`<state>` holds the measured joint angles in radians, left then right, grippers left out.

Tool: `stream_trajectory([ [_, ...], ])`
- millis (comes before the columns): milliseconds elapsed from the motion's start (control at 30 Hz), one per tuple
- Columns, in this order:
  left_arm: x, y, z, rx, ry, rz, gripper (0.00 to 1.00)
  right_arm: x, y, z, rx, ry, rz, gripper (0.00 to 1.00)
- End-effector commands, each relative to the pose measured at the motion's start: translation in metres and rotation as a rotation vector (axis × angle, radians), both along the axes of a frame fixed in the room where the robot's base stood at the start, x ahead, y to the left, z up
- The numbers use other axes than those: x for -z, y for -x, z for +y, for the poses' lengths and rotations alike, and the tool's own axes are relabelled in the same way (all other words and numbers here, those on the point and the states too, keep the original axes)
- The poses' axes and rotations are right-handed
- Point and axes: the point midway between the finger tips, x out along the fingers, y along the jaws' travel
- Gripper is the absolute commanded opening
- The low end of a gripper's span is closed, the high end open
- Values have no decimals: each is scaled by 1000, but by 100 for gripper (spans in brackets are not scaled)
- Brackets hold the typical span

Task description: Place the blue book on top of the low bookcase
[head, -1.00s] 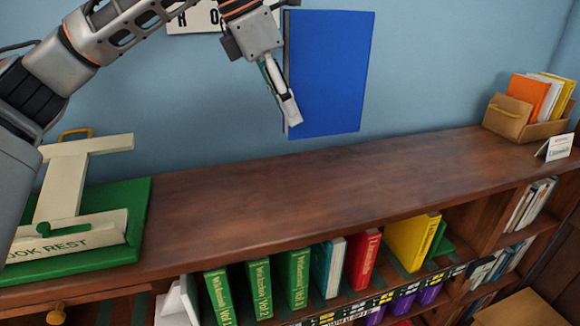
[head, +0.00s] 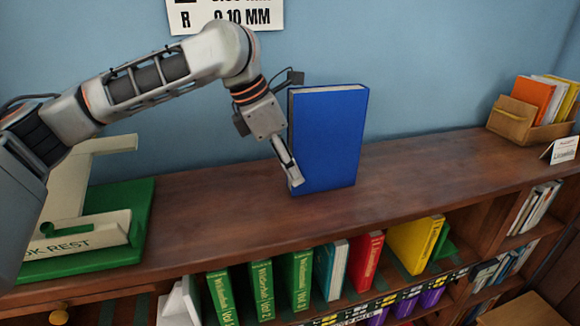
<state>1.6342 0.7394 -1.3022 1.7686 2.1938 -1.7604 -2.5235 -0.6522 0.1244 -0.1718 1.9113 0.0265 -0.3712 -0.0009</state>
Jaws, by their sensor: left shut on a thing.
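The blue book (head: 329,138) is upright, with its blue cover facing me and its pale page edges showing along the top. Its lower edge is at the brown top of the low bookcase (head: 230,205), toward the middle of its length; whether its full weight rests there I cannot tell. My left gripper (head: 291,172) is shut on the blue book at its left edge, low down, with one finger in plain view. The other finger is hidden. My right gripper is not in view.
A green and cream book rest (head: 100,240) stands at the left end of the top. A tan box (head: 515,122) with several books and a small white card (head: 564,149) stand at the right end. The top around the blue book is clear. Several books fill the shelf below.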

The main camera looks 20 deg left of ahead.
Motion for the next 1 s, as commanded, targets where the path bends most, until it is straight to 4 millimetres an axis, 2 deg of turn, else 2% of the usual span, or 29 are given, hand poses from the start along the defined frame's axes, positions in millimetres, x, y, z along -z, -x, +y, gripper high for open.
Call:
stream_trajectory([
  [233,-2,0,-1,0,4,-4,0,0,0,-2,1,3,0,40],
  [267,1,0,0,0,0,0,31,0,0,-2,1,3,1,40],
  [300,1,0,0,0,0,0,41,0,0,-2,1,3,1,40],
  [733,-4,1,1,-1,1,-3,43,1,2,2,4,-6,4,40],
  [867,-19,4,7,-2,1,-4,43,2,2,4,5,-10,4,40],
  [1000,-45,10,16,-2,1,-5,43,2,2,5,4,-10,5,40],
])
